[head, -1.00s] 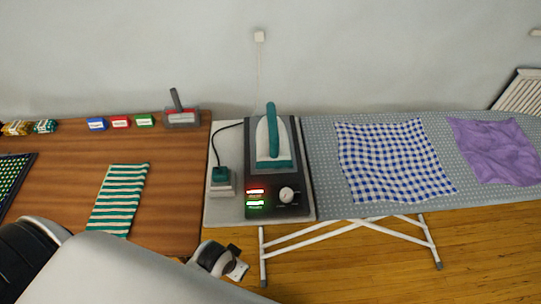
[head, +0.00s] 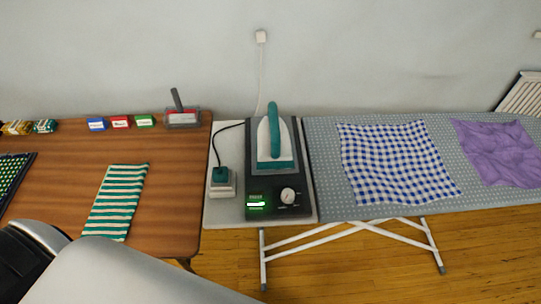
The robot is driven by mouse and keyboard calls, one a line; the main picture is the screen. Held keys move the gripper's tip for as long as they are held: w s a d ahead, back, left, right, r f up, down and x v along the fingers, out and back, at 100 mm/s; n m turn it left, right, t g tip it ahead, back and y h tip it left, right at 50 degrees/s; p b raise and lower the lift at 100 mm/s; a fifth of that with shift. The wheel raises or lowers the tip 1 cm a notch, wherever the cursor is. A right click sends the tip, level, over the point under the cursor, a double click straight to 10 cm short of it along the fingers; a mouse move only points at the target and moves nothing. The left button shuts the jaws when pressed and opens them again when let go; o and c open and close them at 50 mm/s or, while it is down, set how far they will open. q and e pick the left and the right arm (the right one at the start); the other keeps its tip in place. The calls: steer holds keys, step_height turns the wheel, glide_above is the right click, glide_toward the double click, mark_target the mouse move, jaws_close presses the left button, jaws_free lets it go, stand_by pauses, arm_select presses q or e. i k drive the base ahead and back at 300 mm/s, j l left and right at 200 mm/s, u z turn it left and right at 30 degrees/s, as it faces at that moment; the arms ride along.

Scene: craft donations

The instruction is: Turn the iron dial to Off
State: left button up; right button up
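The iron dial (head: 287,195) is a small round pale knob on the front of the dark iron station (head: 268,208). Its markings are too small to read. Left of the dial a green lamp (head: 256,202) glows; the place above it is dark. The teal and white iron (head: 274,140) stands on the station, behind the dial. Nothing touches the dial. A part of my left arm crosses the lower left, but its gripper is out of the picture. My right gripper is not in view.
A teal plug block (head: 221,178) with a black cord sits left of the station. A blue checked cloth (head: 398,165) and a purple cloth (head: 497,152) lie on the ironing board (head: 325,190). A striped cloth (head: 115,202) lies on the wooden table (head: 178,200).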

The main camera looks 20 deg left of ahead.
mark_target(289, 196)
steer(key=i+u, duration=0.2)
steer(key=u, duration=0.2)
steer(key=i+l+u, duration=0.1)
steer(key=u, duration=0.35)
steer(key=i+l, duration=0.05)
steer(key=i, duration=0.05)
